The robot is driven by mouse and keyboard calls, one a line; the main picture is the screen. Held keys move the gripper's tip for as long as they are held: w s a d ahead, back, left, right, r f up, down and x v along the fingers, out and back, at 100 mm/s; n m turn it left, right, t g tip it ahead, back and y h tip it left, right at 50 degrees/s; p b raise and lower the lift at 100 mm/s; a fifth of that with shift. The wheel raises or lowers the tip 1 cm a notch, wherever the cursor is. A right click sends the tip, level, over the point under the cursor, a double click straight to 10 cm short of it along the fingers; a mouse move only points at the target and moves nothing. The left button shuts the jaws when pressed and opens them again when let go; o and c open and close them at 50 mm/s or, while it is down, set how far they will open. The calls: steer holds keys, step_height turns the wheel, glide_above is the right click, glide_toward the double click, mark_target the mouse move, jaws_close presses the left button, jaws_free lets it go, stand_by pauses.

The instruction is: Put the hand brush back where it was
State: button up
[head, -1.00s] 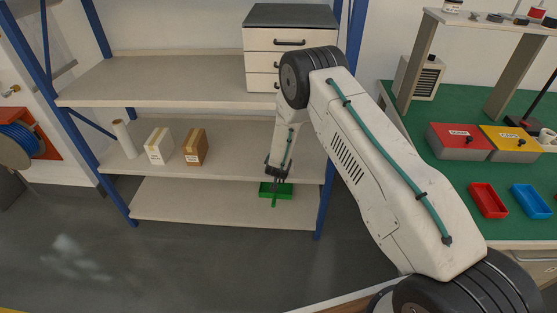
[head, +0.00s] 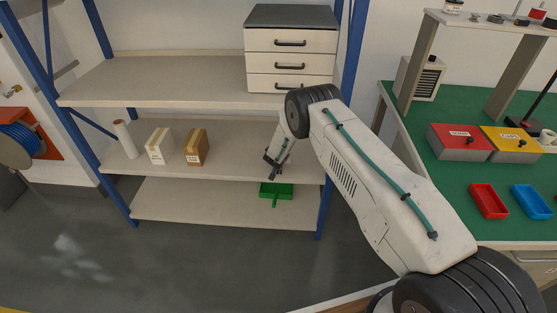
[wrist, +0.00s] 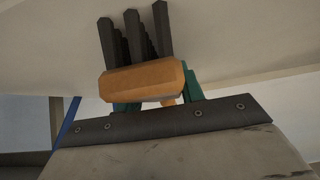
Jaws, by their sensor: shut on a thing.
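My gripper (wrist: 155,104) is shut on the hand brush (wrist: 142,82), which has an orange-brown wooden block and rows of dark bristles. The bristles point away from my wrist. In the head view my gripper (head: 273,160) hangs in front of the middle shelf, above and slightly left of a green dustpan (head: 283,188). The brush is too small and dark to make out clearly there. The dustpan lies on the lowest shelf with its handle toward the front.
The blue-posted shelf unit (head: 180,205) has free room on its lowest board. A white roll (head: 125,139), a white box (head: 159,147) and a brown box (head: 196,148) stand on the middle board. A drawer cabinet (head: 290,52) stands above. A green workbench (head: 455,185) is at right.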

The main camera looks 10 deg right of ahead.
steer(key=shift+f, duration=0.1)
steer(key=o, duration=1.2)
steer(key=shift+o, duration=0.2)
steer(key=shift+s+r, duration=0.1)
steer(key=shift+r, duration=0.1)
steer(key=v, duration=1.1)
steer(key=shift+s+r, duration=0.25)
steer(key=shift+r, duration=0.05)
steer(key=shift+a, duration=0.1)
